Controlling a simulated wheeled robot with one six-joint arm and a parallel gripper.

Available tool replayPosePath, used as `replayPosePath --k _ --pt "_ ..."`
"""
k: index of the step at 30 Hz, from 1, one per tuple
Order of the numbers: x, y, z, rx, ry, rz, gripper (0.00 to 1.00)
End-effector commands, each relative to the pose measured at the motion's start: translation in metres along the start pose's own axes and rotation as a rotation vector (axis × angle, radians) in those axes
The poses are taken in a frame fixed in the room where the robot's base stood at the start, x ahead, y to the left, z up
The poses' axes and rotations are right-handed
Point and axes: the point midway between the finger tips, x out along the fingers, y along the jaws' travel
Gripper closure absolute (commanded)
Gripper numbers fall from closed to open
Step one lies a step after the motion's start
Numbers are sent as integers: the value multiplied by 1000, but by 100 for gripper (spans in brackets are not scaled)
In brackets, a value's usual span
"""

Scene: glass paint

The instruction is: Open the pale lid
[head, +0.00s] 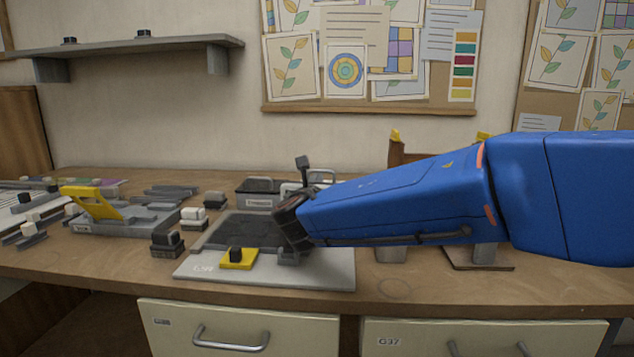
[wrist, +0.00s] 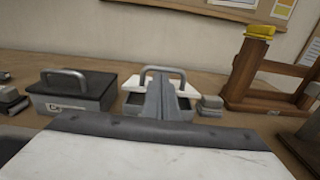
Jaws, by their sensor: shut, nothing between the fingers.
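The pale lid (wrist: 135,84) sits on a small grey box in the middle of the wrist view, with a grey arched handle (wrist: 164,69) on top. My gripper (wrist: 167,82) is shut and empty. Its grey fingers stand in front of the box and hide the middle of the lid; I cannot tell whether they touch it. In the head view the pale lid (head: 291,187) and its handle (head: 321,173) show only in part, behind the end of my blue arm. My fingertips are hidden there.
A box with a dark lid (wrist: 83,87) stands left of the pale-lidded one. Grey blocks (wrist: 211,105) stand close on its right, and a wooden frame (wrist: 247,75) further right. A pale board (head: 330,275) with a dark slab lies in front. A yellow-handled fixture (head: 95,203) stands left.

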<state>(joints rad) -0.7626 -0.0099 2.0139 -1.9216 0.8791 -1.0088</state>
Motion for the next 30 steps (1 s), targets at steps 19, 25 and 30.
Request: replayPosePath --k 19,25,30 --pt "3 0 8 -1 57 -1 100" --pt "4 0 11 0 81 -2 100" --pt "6 0 15 -1 109 -2 100"
